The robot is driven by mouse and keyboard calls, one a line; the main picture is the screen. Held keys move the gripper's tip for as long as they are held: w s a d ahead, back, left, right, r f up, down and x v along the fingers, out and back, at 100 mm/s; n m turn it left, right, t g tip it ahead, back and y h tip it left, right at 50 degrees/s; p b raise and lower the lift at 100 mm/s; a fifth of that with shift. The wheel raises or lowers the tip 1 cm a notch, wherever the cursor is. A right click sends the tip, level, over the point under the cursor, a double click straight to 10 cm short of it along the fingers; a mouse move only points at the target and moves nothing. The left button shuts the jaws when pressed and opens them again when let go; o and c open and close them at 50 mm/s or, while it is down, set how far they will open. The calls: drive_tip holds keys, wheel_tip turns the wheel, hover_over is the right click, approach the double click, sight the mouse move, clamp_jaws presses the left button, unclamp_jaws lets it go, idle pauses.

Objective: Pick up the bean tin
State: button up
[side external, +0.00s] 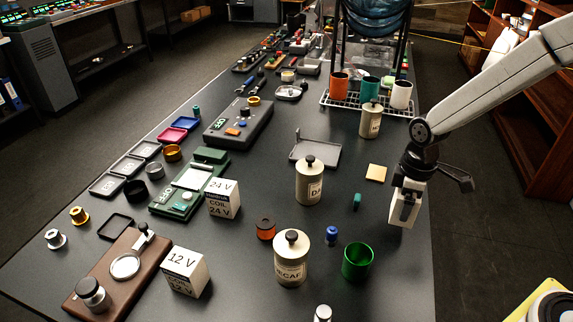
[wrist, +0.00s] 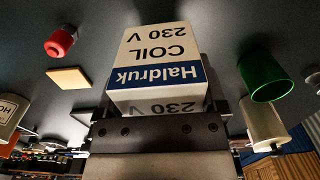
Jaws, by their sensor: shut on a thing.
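Three cream lidded tins with black knobs stand upright in the side view: one labelled DECAF (side external: 291,262) at the front, one with a label starting DA (side external: 309,184) in the middle, and a smaller-looking one (side external: 371,122) near the rack. A tin with a label starting HO (wrist: 8,112) is cut off at the left of the wrist view. My gripper (side external: 406,198) is at the right table edge, apart from the tins. It is shut on a white box (wrist: 160,58) reading Haldruk COIL 230 V, which also shows in the side view (side external: 401,213).
A green cup (side external: 357,261), a blue part (side external: 332,235) and an orange-brown part (side external: 266,229) stand near the DECAF tin. A 24 V box (side external: 223,199) and a 12 V box (side external: 185,271) stand left. A wire rack (side external: 350,105) holds cups.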

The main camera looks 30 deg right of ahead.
drive_tip(key=shift+r, duration=3.1)
drive_tip(key=shift+w+a+r, duration=0.1)
drive_tip(key=shift+w+a, duration=0.2)
drive_tip(key=shift+a, duration=0.1)
drive_tip(key=w+a+r, duration=0.2)
drive_tip(key=w+a, duration=0.1)
drive_tip(key=a, duration=0.6)
drive_tip(key=w+a+r, duration=0.1)
drive_tip(key=w+a, duration=0.2)
drive_tip(key=a, duration=0.5)
drive_tip(key=shift+n, duration=0.3)
drive_tip(key=w+a+f, duration=0.1)
drive_tip(key=w+f, duration=0.1)
drive_tip(key=w, duration=0.2)
drive_tip(key=w+a+f, duration=0.2)
drive_tip(key=w+f, duration=0.1)
drive_tip(key=w, duration=0.1)
drive_tip(key=w+a+f, duration=0.1)
drive_tip(key=w+f, duration=0.2)
drive_tip(key=w, duration=0.1)
drive_tip(key=shift+a+f, duration=0.2)
drive_tip(key=shift+w+a+f, duration=0.15)
drive_tip(key=shift+w+f, duration=0.2)
drive_tip(key=shift+f, duration=0.05)
